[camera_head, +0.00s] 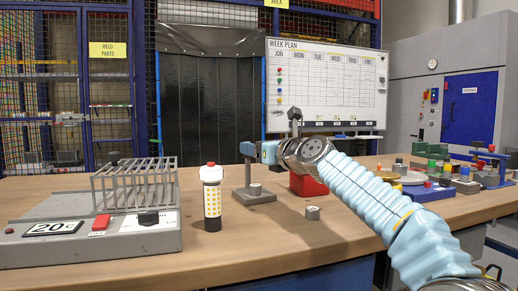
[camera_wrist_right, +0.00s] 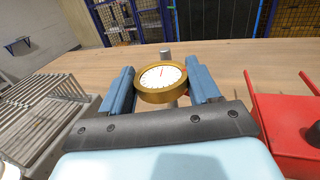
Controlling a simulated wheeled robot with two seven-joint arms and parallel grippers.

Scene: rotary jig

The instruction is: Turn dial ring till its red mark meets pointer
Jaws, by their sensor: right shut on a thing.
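The dial ring (camera_wrist_right: 160,94) is a gold-brown rim around a white dial face (camera_wrist_right: 158,76) with fine dark graduations, seen in the right wrist view. My right gripper (camera_wrist_right: 161,82) is shut on the ring, with one blue-grey finger on each side. In the head view, my right gripper (camera_head: 257,152) is above a grey stand (camera_head: 253,194) and largely hides the dial. My left gripper is in no view.

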